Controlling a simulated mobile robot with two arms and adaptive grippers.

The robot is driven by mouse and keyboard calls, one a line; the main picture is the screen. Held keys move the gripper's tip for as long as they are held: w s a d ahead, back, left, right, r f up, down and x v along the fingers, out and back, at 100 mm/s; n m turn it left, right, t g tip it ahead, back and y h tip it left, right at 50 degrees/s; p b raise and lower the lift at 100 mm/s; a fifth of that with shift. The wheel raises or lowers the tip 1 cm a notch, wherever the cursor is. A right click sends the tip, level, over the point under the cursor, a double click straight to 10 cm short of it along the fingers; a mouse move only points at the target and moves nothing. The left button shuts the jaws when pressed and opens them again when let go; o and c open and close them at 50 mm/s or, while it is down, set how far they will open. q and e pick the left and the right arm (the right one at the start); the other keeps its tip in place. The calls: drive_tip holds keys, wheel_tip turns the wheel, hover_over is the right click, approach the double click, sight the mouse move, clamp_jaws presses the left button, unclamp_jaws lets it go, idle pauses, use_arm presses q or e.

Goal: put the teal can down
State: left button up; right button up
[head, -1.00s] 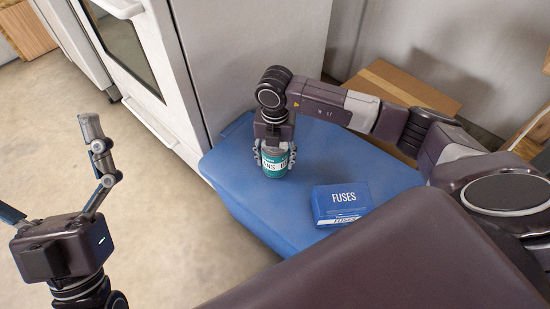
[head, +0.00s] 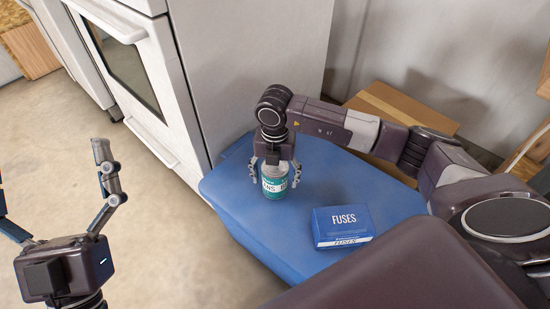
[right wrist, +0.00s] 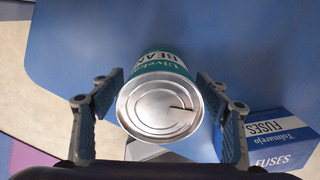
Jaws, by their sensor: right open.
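The teal can (head: 275,185) stands upright on the blue surface (head: 330,180), near its left side. My right gripper (head: 275,178) is above and around it, with its fingers spread to either side. In the right wrist view, the can (right wrist: 160,100) shows its silver lid between the two open fingers (right wrist: 163,118), with a gap on both sides. My left gripper (head: 50,205) is at the left of the head view, over the floor, with its fingers wide apart and nothing between them.
A blue box of fuses (head: 342,226) lies on the blue surface to the right of the can; it also shows in the right wrist view (right wrist: 275,138). A white oven (head: 130,70) stands behind at the left. A cardboard box (head: 400,105) is behind at the right.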

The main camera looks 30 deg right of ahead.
wheel_tip(320, 180, up, 6)
drive_tip(key=shift+f+p, duration=0.15)
drive_tip(key=shift+p, duration=0.75)
wheel_tip(320, 180, up, 4)
drive_tip(key=shift+r+p, duration=0.25)
drive_tip(key=shift+p, duration=0.45)
use_arm(q)
drive_tip(key=w+f+g+y, duration=0.1)
drive_tip(key=f+g, duration=0.3)
drive_tip(key=f, duration=0.4)
drive_tip(key=w+a+f+g+y, duration=0.1)
drive_tip(key=w+f+g+y, duration=0.1)
drive_tip(key=f+g, duration=0.3)
drive_tip(key=shift+w+f, duration=0.8)
drive_tip(key=shift+f, duration=1.35)
use_arm(e)
drive_tip(key=shift+r, duration=0.35)
